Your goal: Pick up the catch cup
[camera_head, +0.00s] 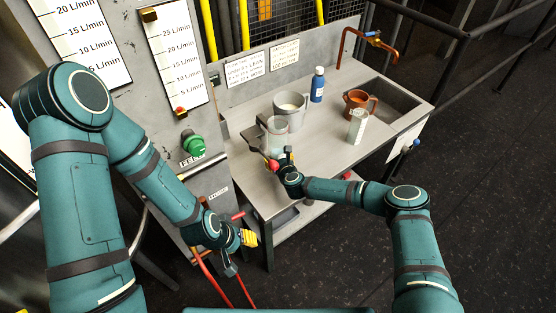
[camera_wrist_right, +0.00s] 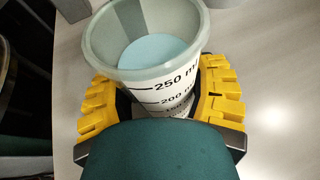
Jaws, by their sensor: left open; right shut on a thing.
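The catch cup, a clear tapered cup (camera_head: 277,130) with black volume marks, is at the near left part of the steel bench. In the right wrist view the cup (camera_wrist_right: 150,70) is upright between the yellow finger pads, with a pale blue disc inside. My right gripper (camera_head: 280,160) is shut on its side; it also shows in the wrist view (camera_wrist_right: 165,100). I cannot tell whether the cup's base touches the bench. My left gripper (camera_head: 240,248) is open and empty, low in front of the panel, away from the cup.
Right behind the cup stands a grey jug (camera_head: 291,117). The bench's (camera_head: 325,150) front middle is clear.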

